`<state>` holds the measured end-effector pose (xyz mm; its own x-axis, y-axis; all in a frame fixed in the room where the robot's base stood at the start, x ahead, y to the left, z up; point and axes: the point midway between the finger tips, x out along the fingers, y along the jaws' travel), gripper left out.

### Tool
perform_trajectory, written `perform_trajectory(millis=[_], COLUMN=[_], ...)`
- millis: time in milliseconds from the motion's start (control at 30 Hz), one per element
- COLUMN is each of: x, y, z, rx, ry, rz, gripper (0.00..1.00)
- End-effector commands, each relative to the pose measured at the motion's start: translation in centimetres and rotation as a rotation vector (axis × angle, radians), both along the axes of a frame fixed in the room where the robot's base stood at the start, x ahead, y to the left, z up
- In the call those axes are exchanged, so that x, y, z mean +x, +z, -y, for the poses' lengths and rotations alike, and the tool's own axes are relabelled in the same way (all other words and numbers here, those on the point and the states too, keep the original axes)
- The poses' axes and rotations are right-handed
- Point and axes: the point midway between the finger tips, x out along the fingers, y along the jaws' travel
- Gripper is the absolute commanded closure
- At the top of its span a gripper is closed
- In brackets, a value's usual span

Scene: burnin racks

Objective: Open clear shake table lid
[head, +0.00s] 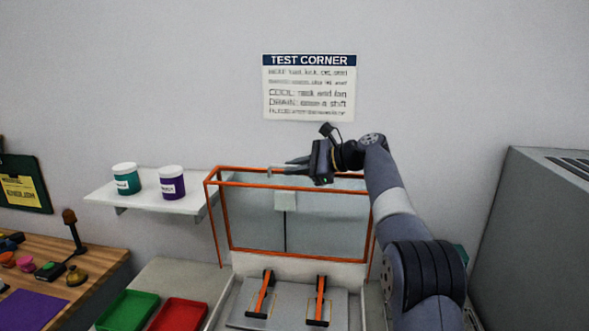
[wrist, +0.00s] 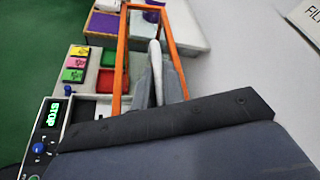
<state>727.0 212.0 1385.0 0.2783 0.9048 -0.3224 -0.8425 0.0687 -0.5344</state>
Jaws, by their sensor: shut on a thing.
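The clear shake table lid (head: 297,256) has an orange frame and stands raised, roughly upright, behind the table's plate (head: 290,305). In the wrist view its orange frame (wrist: 121,60) runs up from the jaws. My gripper (head: 284,168) is at the lid's top edge. It is shut on a pale handle (wrist: 155,60), which shows between the fingers in the wrist view. In the head view the handle is small and partly hidden by the fingers.
Two orange-strapped clamps (head: 319,300) sit on the plate. A green tray (head: 128,311) and red tray (head: 180,314) lie to the left. A wall shelf (head: 150,196) holds two jars beside the lid. A control box (wrist: 45,130) reads STOP. A grey cabinet (head: 540,240) stands at right.

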Motion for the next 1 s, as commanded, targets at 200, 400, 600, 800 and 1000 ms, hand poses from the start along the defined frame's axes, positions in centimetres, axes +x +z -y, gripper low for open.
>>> perform_trajectory(millis=[200,400,600,800,1000], x=[0.0,0.0,0.0,0.0,-0.3], y=[-0.3,-0.3,-0.2,-0.1,0.3], z=[0.0,0.0,0.0,0.0,1.5], rx=[-0.003,-0.002,-0.001,-0.001,0.000], ry=[0.002,0.002,0.001,0.002,-0.003], rz=[-0.005,-0.004,-0.002,-0.001,0.000], gripper=[1.00,0.79,0.68,0.68,0.68])
